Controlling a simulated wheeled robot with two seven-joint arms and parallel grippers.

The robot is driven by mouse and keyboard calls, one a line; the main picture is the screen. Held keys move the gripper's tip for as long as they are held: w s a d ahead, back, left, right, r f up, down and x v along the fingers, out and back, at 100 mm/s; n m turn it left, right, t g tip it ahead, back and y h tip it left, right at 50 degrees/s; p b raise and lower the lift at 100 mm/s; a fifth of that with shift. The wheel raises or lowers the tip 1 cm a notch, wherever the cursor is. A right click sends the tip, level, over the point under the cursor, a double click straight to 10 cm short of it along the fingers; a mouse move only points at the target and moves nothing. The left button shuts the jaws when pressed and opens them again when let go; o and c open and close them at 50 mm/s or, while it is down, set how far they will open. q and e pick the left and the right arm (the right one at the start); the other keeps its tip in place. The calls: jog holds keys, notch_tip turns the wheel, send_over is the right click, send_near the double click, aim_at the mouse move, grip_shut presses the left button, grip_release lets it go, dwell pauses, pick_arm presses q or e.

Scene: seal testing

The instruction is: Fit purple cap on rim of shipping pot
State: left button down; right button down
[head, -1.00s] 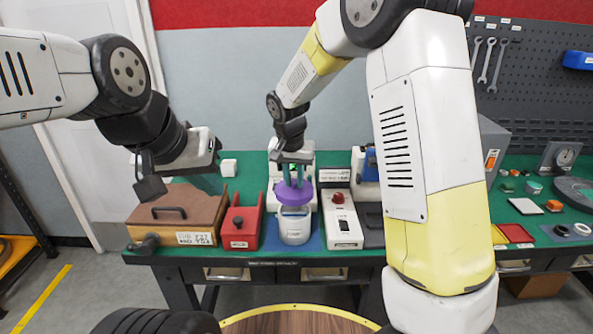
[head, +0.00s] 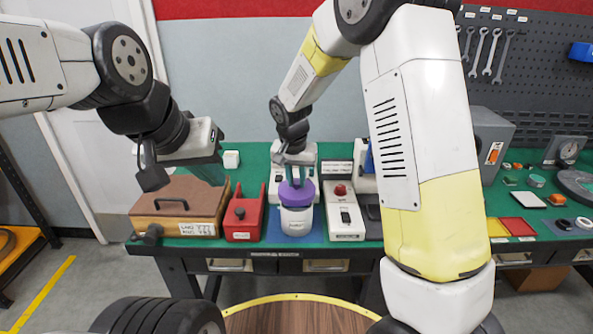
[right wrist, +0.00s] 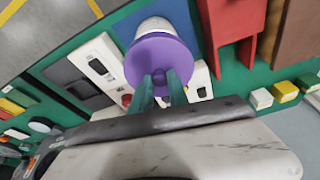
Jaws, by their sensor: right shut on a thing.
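The purple cap (head: 296,193) is held in my right gripper (head: 298,178), whose fingers are shut on it from above. The white shipping pot (head: 296,221) stands upright on a blue mat on the green bench. The cap sits directly over the pot's mouth and hides its rim; I cannot tell whether it is seated. In the right wrist view the purple cap (right wrist: 160,62) covers most of the pot (right wrist: 157,26), with the fingertips (right wrist: 160,84) at the cap. My left gripper (head: 180,176) hangs at the left above the brown wooden box; its finger opening is unclear.
A red holder (head: 244,216) stands left of the pot, and a brown box (head: 180,208) is further left. A white device with a red knob (head: 345,220) stands close on the right. A white machine is behind the pot. Small parts lie at the far right.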

aim_at(296, 185)
jog(key=shift+f, duration=2.3)
jog(key=c, duration=1.2)
grip_release()
jog(key=shift+r, duration=3.5)
